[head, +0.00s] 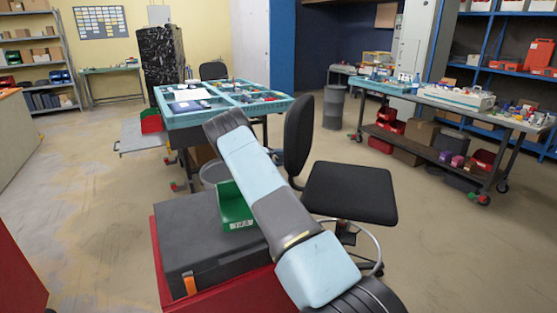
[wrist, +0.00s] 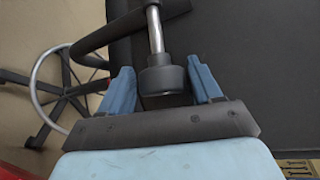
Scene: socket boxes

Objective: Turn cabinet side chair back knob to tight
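The black office chair's backrest (head: 298,135) is upright and its seat (head: 350,192) lies to the right of my arm in the head view. In the wrist view, a dark round knob (wrist: 165,80) sits at the end of a metal rod (wrist: 155,30). My gripper (wrist: 163,88) has its two blue fingers on either side of the knob. The knob fills most of the space between them. I cannot tell whether both fingers press on it. My gripper and the knob are hidden in the head view.
A black case (head: 205,245) with a green bin (head: 234,207) stands left of my arm. A blue workbench (head: 185,118) is behind it, and a long bench (head: 465,110) stands at the right. The chair's wheeled base (wrist: 65,95) shows in the wrist view. Floor at front right is clear.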

